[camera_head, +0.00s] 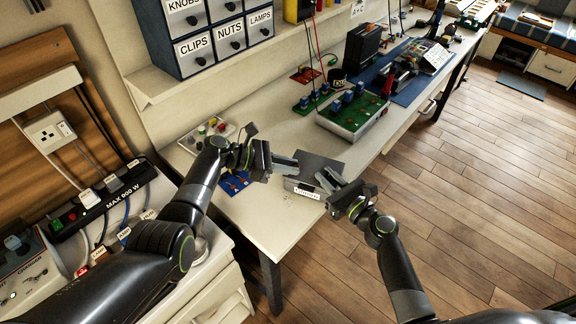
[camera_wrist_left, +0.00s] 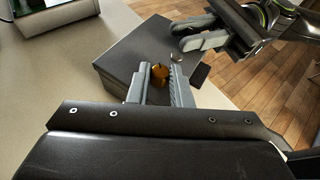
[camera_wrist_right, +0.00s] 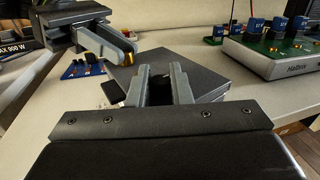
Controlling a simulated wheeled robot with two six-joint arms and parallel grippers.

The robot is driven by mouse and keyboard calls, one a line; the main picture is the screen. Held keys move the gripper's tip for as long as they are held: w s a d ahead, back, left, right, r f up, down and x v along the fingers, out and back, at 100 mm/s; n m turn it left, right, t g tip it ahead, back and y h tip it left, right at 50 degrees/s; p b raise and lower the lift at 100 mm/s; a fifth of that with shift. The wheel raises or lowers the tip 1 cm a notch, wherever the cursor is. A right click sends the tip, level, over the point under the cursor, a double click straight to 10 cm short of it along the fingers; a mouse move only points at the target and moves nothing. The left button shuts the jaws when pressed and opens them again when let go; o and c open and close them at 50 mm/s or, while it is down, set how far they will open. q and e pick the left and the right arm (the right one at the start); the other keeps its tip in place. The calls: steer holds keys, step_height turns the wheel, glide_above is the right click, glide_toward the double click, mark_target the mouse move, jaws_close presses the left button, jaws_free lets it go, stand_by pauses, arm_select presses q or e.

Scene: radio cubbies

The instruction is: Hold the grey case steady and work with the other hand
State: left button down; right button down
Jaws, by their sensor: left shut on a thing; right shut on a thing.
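The grey case (camera_head: 322,166) lies on the bench near its front edge, with a white label (camera_head: 307,192) on its side. It also shows in the left wrist view (camera_wrist_left: 128,48) and right wrist view (camera_wrist_right: 205,82). My left gripper (camera_head: 296,164) is over the case's left part, its fingers closed about a small brass-coloured knob (camera_wrist_left: 160,72). A small silver round thing (camera_wrist_left: 176,57) is beside that knob.
A blue board (camera_head: 236,184) with small parts lies left of the case. A green-topped unit (camera_head: 352,116) stands behind it on the bench. A dark flat piece (camera_wrist_left: 200,75) is beside the case. Wooden floor lies beyond the bench's right edge.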

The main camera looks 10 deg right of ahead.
arm_select(q)
steer(key=shift+f+m+g, duration=0.1)
steer(key=shift+m+g, duration=0.2)
steer(key=c, duration=1.3)
jaws_free()
steer(key=shift+w+a, duration=0.1)
steer(key=v, duration=1.2)
